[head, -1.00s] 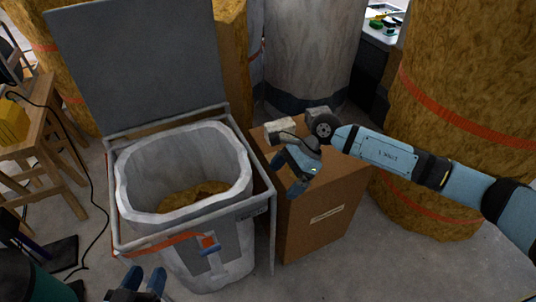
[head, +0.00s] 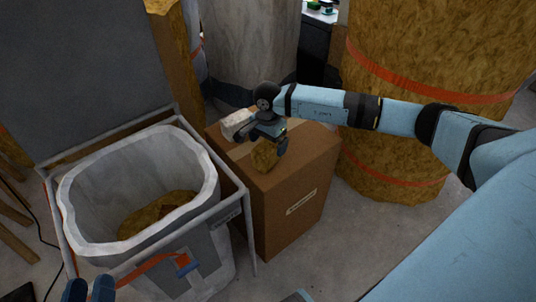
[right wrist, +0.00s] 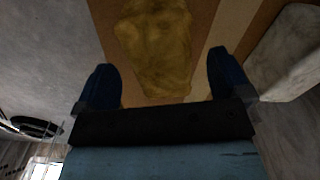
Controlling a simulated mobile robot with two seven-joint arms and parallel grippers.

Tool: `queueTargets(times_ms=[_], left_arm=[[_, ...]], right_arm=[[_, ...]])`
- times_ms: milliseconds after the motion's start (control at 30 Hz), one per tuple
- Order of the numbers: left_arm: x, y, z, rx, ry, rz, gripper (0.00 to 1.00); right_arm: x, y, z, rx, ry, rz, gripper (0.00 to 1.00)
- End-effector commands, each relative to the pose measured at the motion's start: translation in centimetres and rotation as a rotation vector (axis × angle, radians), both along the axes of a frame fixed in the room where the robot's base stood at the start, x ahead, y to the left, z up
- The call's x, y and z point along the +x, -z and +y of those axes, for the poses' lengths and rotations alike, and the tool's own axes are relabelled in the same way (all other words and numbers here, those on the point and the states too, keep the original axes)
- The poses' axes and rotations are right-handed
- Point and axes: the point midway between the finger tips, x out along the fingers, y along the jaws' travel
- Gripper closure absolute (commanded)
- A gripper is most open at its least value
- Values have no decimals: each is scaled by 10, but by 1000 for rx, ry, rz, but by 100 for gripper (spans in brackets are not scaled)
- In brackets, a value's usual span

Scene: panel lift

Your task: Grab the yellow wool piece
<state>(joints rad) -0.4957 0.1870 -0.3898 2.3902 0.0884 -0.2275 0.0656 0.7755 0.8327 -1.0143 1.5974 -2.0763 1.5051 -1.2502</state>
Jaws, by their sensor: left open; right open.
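The yellow wool piece (head: 265,158) lies on top of the cardboard box (head: 287,199), near its front left part. It also shows in the right wrist view (right wrist: 155,45), between and beyond the two fingers. My right gripper (head: 268,136) is over the box, just above and behind the wool, partly covering it. In the right wrist view the right gripper (right wrist: 165,85) is open with its fingers on either side of the wool's near end; contact cannot be told. My left gripper (head: 89,290) is open at the bottom left edge, in front of the bin.
A lined bin (head: 205,205) with wool inside and a raised grey lid (head: 75,75) stands left of the box. A whitish block (head: 237,124) lies on the box beside my right gripper. Large strapped wool rolls (head: 430,80) stand behind. Floor is clear at right front.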

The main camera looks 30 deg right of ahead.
Motion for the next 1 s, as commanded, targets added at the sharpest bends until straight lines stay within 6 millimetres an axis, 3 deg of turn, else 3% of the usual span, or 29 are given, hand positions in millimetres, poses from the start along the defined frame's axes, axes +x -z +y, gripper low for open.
queueTargets(times_ms=[167, 267, 400, 633, 867, 1000], left_arm=[[-1, -2, -3, -25, 9, -32, 58], [-3, -20, -6, -66, 24, -102, 58], [-4, -22, -8, -75, 34, -108, 58], [-4, -23, -8, -76, 35, -107, 58], [-3, -22, -9, -75, 35, -105, 58], [-3, -22, -9, -75, 34, -105, 58]], right_arm=[[-1, 18, 2, 2, 0, 2, 4], [-1, 35, 3, 0, 0, 3, 4], [-1, 50, 4, 2, -1, 1, 4], [0, 51, 3, 1, 0, -1, 4], [0, 51, 3, 1, 0, 0, 57], [0, 51, 3, 1, 0, 0, 57]])
